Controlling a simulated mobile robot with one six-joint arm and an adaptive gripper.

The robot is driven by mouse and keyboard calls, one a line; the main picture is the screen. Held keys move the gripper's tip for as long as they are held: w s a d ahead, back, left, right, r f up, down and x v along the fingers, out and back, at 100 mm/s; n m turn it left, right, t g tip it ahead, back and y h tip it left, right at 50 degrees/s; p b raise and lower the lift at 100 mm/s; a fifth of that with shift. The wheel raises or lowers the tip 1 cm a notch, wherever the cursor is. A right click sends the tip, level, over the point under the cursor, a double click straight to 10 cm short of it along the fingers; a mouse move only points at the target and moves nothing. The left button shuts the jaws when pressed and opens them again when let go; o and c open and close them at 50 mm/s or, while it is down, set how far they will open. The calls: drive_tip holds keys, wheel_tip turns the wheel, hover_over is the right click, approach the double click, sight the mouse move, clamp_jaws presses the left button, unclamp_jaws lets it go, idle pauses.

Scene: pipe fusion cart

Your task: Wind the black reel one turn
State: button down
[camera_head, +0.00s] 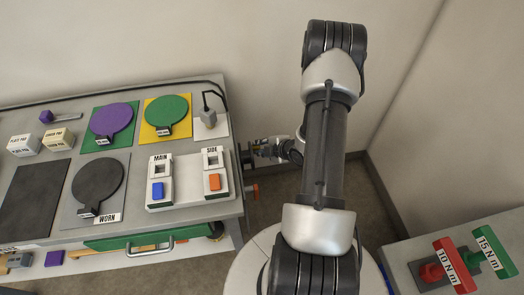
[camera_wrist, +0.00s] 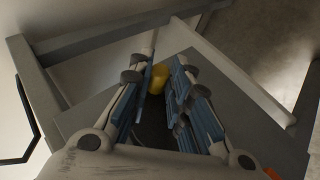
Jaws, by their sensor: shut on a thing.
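The black reel (camera_head: 245,157) sits on the right end of the cart, seen nearly edge-on and partly hidden by my gripper. My gripper (camera_head: 264,150) reaches it from the right. In the wrist view my gripper (camera_wrist: 160,92) has its blue-padded fingers on either side of a yellow knob (camera_wrist: 160,74) and is shut on it. A dark surface (camera_wrist: 153,125) shows below the knob between the fingers; I cannot tell whether it is the reel's face. The rest of the reel is hidden there.
An orange-ended part (camera_head: 253,190) juts from the cart's end below the reel. The cart top (camera_head: 135,150) holds pads, discs and a switch panel (camera_head: 188,178). A side table (camera_head: 415,255) with red and green torque tools stands at lower right. The wall is close behind.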

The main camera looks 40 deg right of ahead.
drive_tip(key=shift+a+t, duration=0.1)
drive_tip(key=shift+t, duration=0.2)
idle(0.4)
drive_tip(key=c, duration=1.5)
unclamp_jaws()
drive_tip(key=v, duration=1.2)
